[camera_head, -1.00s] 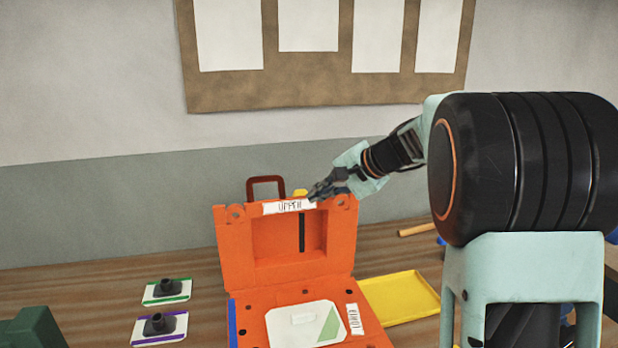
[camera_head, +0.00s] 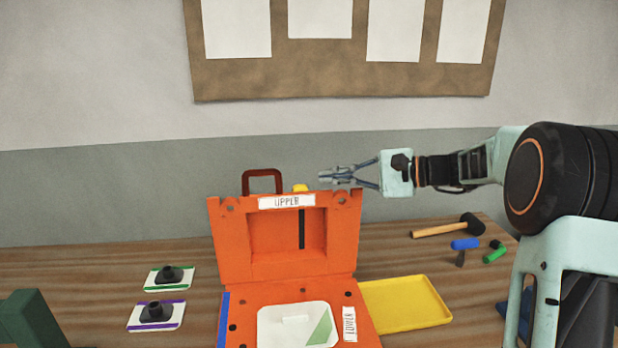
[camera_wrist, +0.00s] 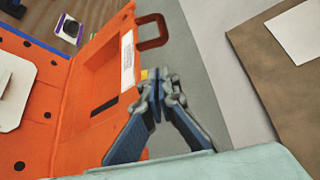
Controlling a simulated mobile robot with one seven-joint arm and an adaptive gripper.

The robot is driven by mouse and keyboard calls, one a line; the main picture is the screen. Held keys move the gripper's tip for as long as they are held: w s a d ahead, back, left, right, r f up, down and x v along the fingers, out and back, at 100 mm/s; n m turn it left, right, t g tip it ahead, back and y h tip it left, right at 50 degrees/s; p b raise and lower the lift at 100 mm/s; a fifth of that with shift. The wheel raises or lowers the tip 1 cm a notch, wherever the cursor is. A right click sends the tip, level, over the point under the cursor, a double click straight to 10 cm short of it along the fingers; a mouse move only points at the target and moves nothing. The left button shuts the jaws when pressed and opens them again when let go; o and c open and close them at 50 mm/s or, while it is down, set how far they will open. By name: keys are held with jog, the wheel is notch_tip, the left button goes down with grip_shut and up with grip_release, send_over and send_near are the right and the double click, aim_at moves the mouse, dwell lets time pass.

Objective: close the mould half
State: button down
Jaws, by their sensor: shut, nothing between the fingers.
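The orange upper mould half (camera_head: 232,242), labelled UPPER, stands upright and open at the back of the orange lower half (camera_head: 250,305). Its brown handle (camera_head: 262,173) sticks up from its far side. A white plate with a green stripe (camera_head: 296,326) lies in the lower half. My gripper (camera_head: 325,178) is shut and empty, just above the upper half's top right edge in the head view. In the wrist view, my gripper (camera_wrist: 157,80) shows in front of the upper half (camera_wrist: 85,90), near the handle (camera_wrist: 153,32). I cannot tell whether it touches the edge.
A yellow tray (camera_head: 430,318) lies right of the mould. A mallet (camera_head: 435,231), a blue-handled tool (camera_head: 465,244) and a green one (camera_head: 494,254) lie at the back right. Two black-knobbed plates (camera_head: 168,274) (camera_head: 156,312) lie on the left. A pinboard hangs on the wall.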

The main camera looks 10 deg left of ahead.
jog(key=p+x, duration=0.1)
jog(key=x, duration=0.7)
jog(key=shift+a, duration=0.4)
jog(key=shift+w+a+f+p, duration=0.15)
jog(key=shift+w+a+p, duration=0.15)
jog(key=shift+a, duration=0.3)
jog(key=shift+s, duration=0.1)
